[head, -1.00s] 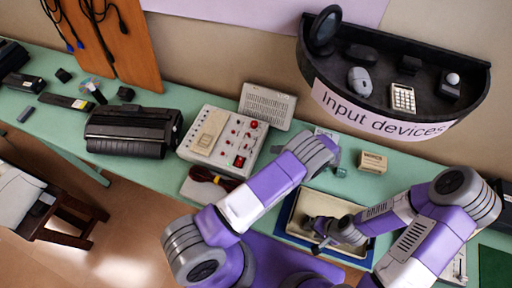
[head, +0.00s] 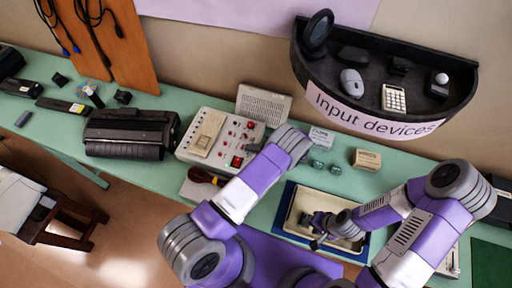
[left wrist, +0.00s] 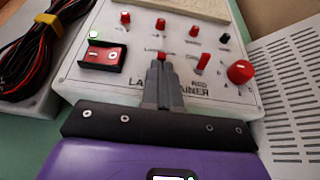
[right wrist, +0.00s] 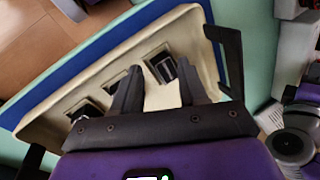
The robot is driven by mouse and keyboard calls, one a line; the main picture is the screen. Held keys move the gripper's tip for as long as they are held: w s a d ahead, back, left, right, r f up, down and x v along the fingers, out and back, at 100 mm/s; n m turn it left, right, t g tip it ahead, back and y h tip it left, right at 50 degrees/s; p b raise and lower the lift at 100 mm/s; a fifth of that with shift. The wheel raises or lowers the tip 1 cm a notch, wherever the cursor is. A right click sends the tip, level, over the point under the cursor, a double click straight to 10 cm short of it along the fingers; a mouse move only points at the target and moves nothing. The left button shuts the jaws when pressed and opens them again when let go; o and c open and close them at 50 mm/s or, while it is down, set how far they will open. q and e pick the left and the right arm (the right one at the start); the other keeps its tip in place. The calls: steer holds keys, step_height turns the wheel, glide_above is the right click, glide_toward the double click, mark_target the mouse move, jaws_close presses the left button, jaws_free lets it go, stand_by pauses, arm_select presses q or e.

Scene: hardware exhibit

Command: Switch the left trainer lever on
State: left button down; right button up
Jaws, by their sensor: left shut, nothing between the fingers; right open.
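The trainer (head: 196,156) is a pale box with red knobs and levers, standing on the green bench; its panel (left wrist: 85,75) fills much of the left wrist view. The left lever (left wrist: 161,54) has a red tip and stands just past my left fingertips. Whether they touch it I cannot tell. The right lever (left wrist: 203,62), also red, leans beside it. My left gripper (left wrist: 162,68) is shut and empty over the panel's front; in the head view my wrist mostly hides it. My right gripper (right wrist: 158,85) is open above a cream tray (right wrist: 190,25).
A red rocker switch (left wrist: 103,56), a lit green lamp (left wrist: 93,35) and a large red knob (left wrist: 240,72) are near the levers. A cable bundle (left wrist: 45,45) lies left of the trainer. A grey slotted box (head: 264,104) stands behind it. A shelf (head: 385,85) overhangs the right.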

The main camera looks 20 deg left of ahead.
arm_select(q)
steer(key=shift+a+r+h+p, duration=0.15)
steer(key=shift+r+h+p, duration=0.2)
steer(key=shift+h, duration=0.35)
arm_select(e)
steer(key=shift+w+a+r, duration=0.1)
steer(key=shift+a+r, duration=0.15)
steer(key=shift+r, duration=0.05)
